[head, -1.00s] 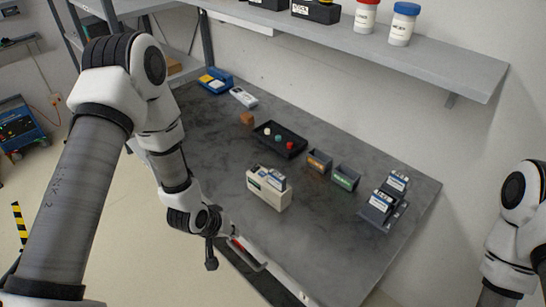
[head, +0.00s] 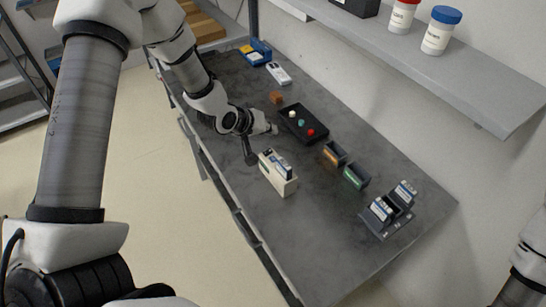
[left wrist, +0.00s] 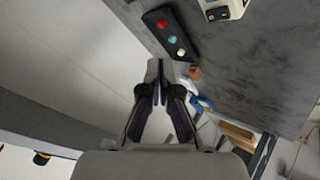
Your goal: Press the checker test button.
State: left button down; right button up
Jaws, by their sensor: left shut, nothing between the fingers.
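A black tray or panel (head: 304,125) with white, teal and red round buttons or knobs lies on the grey table. It also shows in the left wrist view (left wrist: 158,22). A beige box (head: 283,183) with blue-and-white cartridges in its top stands nearer the front edge. I cannot tell which of these is the checker. My left gripper (head: 273,128) is shut and empty, just left of the black panel and behind the beige box. In the left wrist view the closed fingers (left wrist: 160,68) point toward the panel, apart from it. My right gripper is out of view.
A brown cube (head: 276,97), a white device (head: 278,74) and a blue device (head: 256,51) lie toward the far end. Two small bins (head: 355,177) and a dark cartridge rack (head: 387,224) stand to the right. A shelf (head: 440,75) overhangs the back.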

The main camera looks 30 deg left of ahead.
aim_at(271, 160)
pick_arm(q)
jog(key=f+b, duration=0.3)
jog(key=f, duration=0.1)
jog(key=f+b, duration=0.3)
jog(key=f, duration=0.2)
jog(key=shift+w+d+b, duration=0.15)
jog(key=shift+d+b, duration=0.05)
jog(key=shift+b, duration=0.1)
dwell(1.0)
jog(key=shift+f+b, duration=0.3)
jog(key=shift+f, duration=0.05)
jog(key=shift+f+b, duration=0.3)
jog(key=shift+f, duration=0.05)
dwell(0.4)
dwell(0.4)
jog(key=shift+r+p, duration=0.6)
jog(key=shift+r, duration=0.25)
